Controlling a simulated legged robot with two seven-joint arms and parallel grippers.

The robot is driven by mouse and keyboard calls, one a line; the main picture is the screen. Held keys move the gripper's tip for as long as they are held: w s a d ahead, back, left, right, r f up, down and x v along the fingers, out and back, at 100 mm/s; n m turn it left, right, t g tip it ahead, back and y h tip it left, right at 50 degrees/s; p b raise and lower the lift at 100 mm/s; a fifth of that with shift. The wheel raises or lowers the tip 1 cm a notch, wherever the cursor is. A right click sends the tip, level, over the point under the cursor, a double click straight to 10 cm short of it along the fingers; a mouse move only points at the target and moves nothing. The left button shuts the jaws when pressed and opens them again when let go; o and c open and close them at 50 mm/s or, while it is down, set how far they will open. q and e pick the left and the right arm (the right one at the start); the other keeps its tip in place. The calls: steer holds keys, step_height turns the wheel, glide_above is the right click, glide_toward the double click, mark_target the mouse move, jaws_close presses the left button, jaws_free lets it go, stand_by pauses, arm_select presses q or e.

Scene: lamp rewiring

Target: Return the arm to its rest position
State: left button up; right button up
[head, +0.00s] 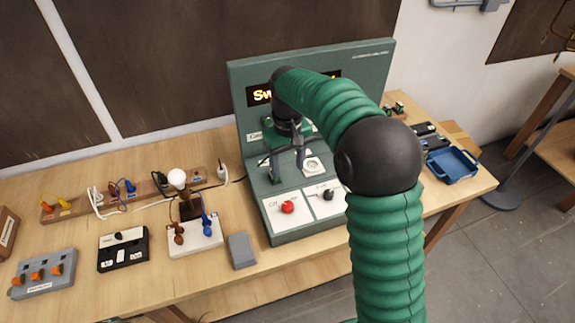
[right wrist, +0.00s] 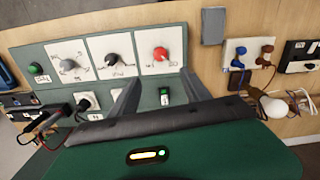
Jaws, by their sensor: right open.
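My right arm is green and comes in from the lower right of the head view, bending at a black elbow joint. My right gripper (head: 287,172) hangs over the green control panel (head: 243,92), with its fingers pointing down. In the right wrist view the two grey fingers of the right gripper (right wrist: 158,88) are spread apart with nothing held between them. A small green-and-white switch (right wrist: 164,95) shows in the gap, apart from both fingers. My left gripper is in neither view.
The panel carries a red knob (head: 288,207) and a black knob (head: 328,195). On the wooden table are a lit bulb (head: 177,177), a grey block (head: 241,250), a black switch box (head: 123,249) and a blue tray (head: 452,167). Free floor shows at right.

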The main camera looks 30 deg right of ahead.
stand_by(0.4)
steer(key=s+a+f+t, duration=0.1)
steer(key=s+a+f, duration=0.4)
steer(key=s, duration=0.3)
steer(key=s+a+f+n+t, duration=0.1)
steer(key=s+a+f, duration=0.5)
steer(key=s, duration=0.2)
steer(key=shift+a+t, duration=0.25)
steer(key=shift+t, duration=0.05)
steer(key=shift+s+a, duration=0.1)
steer(key=shift+s, duration=0.05)
steer(key=shift+a, duration=0.1)
stand_by(0.5)
